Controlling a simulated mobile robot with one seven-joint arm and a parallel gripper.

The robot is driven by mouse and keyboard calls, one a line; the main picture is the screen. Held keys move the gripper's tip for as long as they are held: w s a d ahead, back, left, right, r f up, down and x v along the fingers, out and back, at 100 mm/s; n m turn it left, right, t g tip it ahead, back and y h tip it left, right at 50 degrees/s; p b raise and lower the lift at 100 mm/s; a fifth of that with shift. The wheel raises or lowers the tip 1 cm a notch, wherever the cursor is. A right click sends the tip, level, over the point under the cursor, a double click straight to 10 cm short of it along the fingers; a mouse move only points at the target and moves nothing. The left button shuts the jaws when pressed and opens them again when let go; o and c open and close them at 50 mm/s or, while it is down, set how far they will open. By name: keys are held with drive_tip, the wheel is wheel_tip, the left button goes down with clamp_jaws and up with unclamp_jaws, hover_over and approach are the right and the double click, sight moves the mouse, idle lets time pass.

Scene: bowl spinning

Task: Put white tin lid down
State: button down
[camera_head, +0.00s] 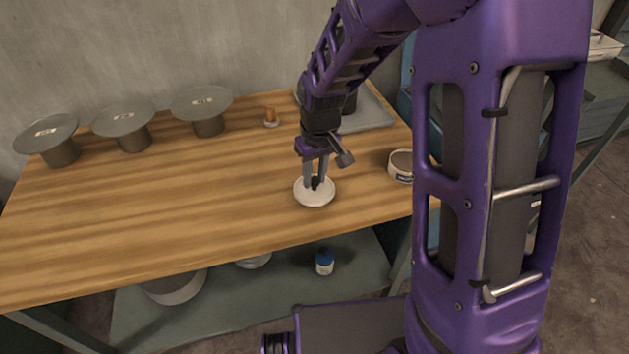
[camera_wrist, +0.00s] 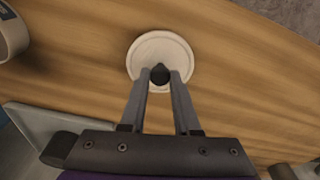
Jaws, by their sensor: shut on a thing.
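The white tin lid (camera_head: 314,197) is a round pale disc with a dark knob, at the front middle-right of the wooden table (camera_head: 180,215) in the head view. It also shows at the upper middle of the wrist view (camera_wrist: 143,52). My gripper (camera_head: 314,184) points down over the lid, its two fingers shut on the dark knob at the lid's centre; the wrist view shows the fingertips (camera_wrist: 160,75) on either side of that knob. The lid looks level and at or very close to the tabletop; I cannot tell whether it touches. The fingers hide part of the lid.
An open white tin (camera_head: 401,166) stands right of the lid. Several grey round-topped stands (camera_head: 203,101) line the back. The table's left and middle are clear.

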sight(318, 193)
drive_tip(key=shift+f, duration=0.7)
drive_tip(key=shift+f, duration=0.15)
drive_tip(key=c, duration=0.6)
unclamp_jaws()
drive_tip(key=shift+c, duration=0.2)
wheel_tip(318, 193, up, 12)
drive_tip(key=s+p, duration=0.1)
drive_tip(key=p, duration=0.1)
drive_tip(key=shift+s+d, duration=0.15)
drive_tip(key=shift+d, duration=0.15)
